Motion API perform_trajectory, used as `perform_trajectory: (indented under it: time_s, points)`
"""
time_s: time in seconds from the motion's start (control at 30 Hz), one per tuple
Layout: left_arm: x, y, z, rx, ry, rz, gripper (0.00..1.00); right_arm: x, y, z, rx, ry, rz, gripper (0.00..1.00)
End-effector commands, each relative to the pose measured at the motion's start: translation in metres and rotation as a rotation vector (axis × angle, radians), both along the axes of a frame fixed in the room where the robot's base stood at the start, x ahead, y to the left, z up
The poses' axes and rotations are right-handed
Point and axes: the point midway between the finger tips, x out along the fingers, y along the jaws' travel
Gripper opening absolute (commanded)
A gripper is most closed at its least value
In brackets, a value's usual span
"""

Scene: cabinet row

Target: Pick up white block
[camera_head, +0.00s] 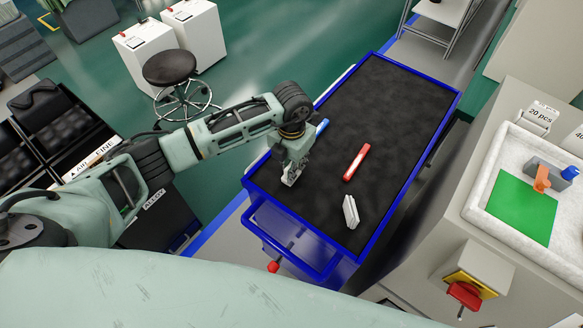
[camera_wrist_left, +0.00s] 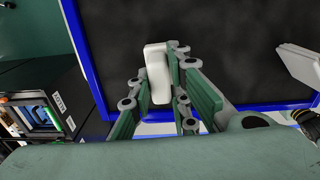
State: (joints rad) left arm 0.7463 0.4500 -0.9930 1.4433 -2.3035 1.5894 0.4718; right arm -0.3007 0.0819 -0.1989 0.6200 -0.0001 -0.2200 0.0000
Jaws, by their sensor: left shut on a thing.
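A white block (camera_wrist_left: 156,72) stands between the fingers of my left gripper (camera_wrist_left: 160,88) in the left wrist view, and the fingers are shut on it. In the head view my left gripper (camera_head: 290,178) points down over the left front part of the black-topped cart, and the held block is mostly hidden by the fingers. A second white piece (camera_head: 350,211) lies on the cart top to the right of the gripper, apart from it. It also shows at the right edge of the left wrist view (camera_wrist_left: 300,62). My right gripper is not in either view.
The cart top (camera_head: 385,110) is black with a raised blue rim (camera_head: 445,125). A red object (camera_head: 356,162) lies mid-cart, and a blue object (camera_head: 322,126) lies behind my gripper. A white tray (camera_head: 480,200) with a green sheet (camera_head: 515,208) stands at the right. The cart's far half is clear.

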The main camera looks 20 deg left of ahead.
Motion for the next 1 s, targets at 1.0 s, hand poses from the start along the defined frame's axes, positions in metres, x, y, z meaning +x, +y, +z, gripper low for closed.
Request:
perform_trajectory:
  time_s: [1.0]
  points:
    - [-0.077,-0.085,0.107,0.0,-0.001,-0.002,0.0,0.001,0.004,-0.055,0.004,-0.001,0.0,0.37]
